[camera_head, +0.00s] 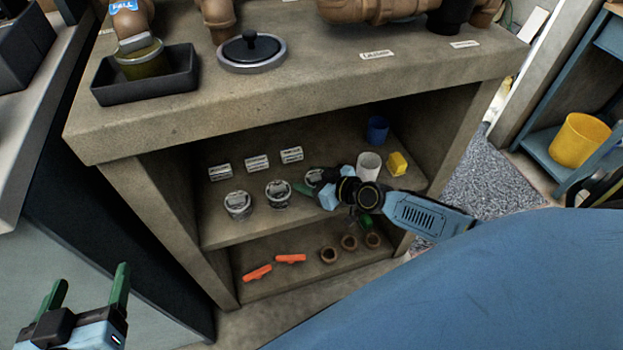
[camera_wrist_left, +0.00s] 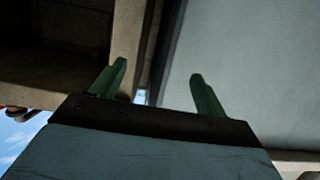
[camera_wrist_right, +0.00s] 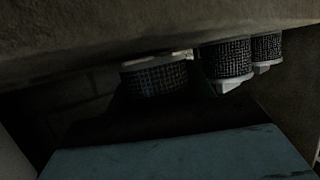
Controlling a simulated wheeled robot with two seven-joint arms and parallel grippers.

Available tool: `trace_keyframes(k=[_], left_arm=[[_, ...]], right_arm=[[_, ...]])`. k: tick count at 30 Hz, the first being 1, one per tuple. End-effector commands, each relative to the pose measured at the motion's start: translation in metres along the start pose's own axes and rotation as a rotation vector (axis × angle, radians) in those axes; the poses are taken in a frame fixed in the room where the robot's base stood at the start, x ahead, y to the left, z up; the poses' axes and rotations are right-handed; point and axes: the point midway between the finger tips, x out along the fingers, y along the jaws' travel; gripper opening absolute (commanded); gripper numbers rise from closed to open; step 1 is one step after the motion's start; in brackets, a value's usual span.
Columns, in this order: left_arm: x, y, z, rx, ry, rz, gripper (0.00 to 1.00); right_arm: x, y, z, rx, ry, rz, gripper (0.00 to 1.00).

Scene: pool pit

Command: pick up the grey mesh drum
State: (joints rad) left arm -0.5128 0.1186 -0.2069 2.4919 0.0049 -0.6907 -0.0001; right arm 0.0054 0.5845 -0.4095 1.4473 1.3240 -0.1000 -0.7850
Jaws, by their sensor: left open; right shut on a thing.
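Three grey mesh drums with pale tops stand in a row on the upper shelf: a left one (camera_head: 238,205), a middle one (camera_head: 278,194) and a right one (camera_head: 314,177). My right gripper (camera_head: 309,187) reaches in from the right and is shut on the right drum, partly hiding it. In the right wrist view the held mesh drum (camera_wrist_right: 155,78) is between the fingers, with the other two drums (camera_wrist_right: 227,60) (camera_wrist_right: 266,48) beside it. I cannot tell whether the held drum is lifted. My left gripper (camera_head: 88,285) is open and empty, outside the shelf unit; its fingers (camera_wrist_left: 158,75) are apart.
Labelled blocks (camera_head: 257,163) stand behind the drums. A white cup (camera_head: 369,164), blue cup (camera_head: 377,129) and yellow block (camera_head: 398,164) are right of them. The lower shelf holds orange pieces (camera_head: 258,273) and brown rings (camera_head: 328,255). The thick countertop (camera_head: 300,95) overhangs.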

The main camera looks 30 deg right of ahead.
Motion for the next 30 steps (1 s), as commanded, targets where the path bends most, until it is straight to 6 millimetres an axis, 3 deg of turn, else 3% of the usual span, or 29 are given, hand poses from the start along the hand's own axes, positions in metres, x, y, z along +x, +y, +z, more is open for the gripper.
trace_keyframes(k=[11,24,30], left_arm=[[-0.025,-0.014,0.063,-0.002,-0.4,-0.035,0.75],[-0.098,-0.029,0.132,-0.022,-0.942,-0.082,0.75],[-0.084,-0.041,0.17,-0.007,-1.0,-0.096,0.75]], right_arm=[[-0.008,0.0,-0.02,0.001,0.001,0.0,0.3],[-0.019,0.0,-0.046,0.0,0.0,0.0,0.3],[-0.027,0.0,-0.067,0.001,0.002,0.0,0.3]])
